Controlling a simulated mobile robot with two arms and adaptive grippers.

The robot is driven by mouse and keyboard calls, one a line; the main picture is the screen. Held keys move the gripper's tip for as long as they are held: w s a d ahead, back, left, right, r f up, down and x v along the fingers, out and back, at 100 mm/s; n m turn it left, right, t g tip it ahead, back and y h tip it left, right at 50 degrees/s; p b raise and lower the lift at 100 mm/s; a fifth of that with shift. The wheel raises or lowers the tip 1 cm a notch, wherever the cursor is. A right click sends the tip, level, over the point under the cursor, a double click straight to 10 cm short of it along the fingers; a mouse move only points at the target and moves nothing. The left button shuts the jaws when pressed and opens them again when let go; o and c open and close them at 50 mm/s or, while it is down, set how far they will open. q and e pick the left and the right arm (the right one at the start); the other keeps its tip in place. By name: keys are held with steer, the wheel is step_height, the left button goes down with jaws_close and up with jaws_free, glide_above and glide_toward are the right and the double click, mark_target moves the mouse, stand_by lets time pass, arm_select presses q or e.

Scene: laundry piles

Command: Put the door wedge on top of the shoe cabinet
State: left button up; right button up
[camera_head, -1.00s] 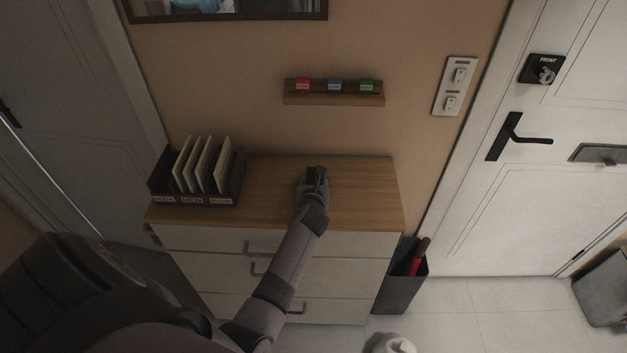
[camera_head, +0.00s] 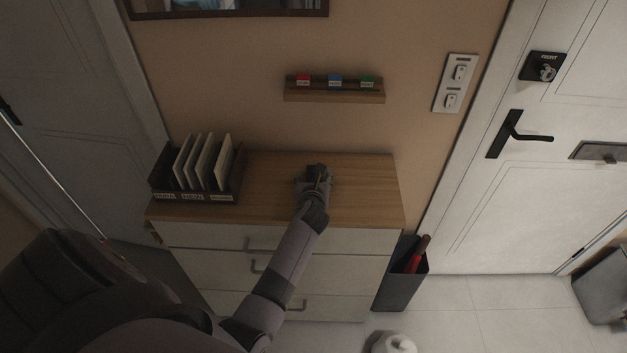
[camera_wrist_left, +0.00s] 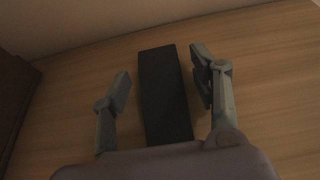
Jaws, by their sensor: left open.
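The shoe cabinet (camera_head: 362,190) has a wooden top and white drawers and stands against the wall. The door wedge, a dark block (camera_wrist_left: 165,95), lies on the wooden top in the left wrist view. My left gripper (camera_wrist_left: 160,82) is open, with one finger on each side of the wedge and a visible gap to it, wider on the left. In the head view my left gripper (camera_head: 316,174) is over the middle of the cabinet top and mostly hides the wedge. My right gripper is not in view.
A dark letter sorter (camera_head: 240,178) with several white cards stands on the left of the top. A small wall shelf (camera_head: 333,97) hangs above. A dark bin (camera_head: 402,287) stands right of the cabinet. The right part of the top is clear.

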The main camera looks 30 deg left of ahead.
arm_select(q)
steer(key=v, duration=1.2)
steer(key=shift+r, duration=0.15)
steer(key=shift+s+a, duration=0.1)
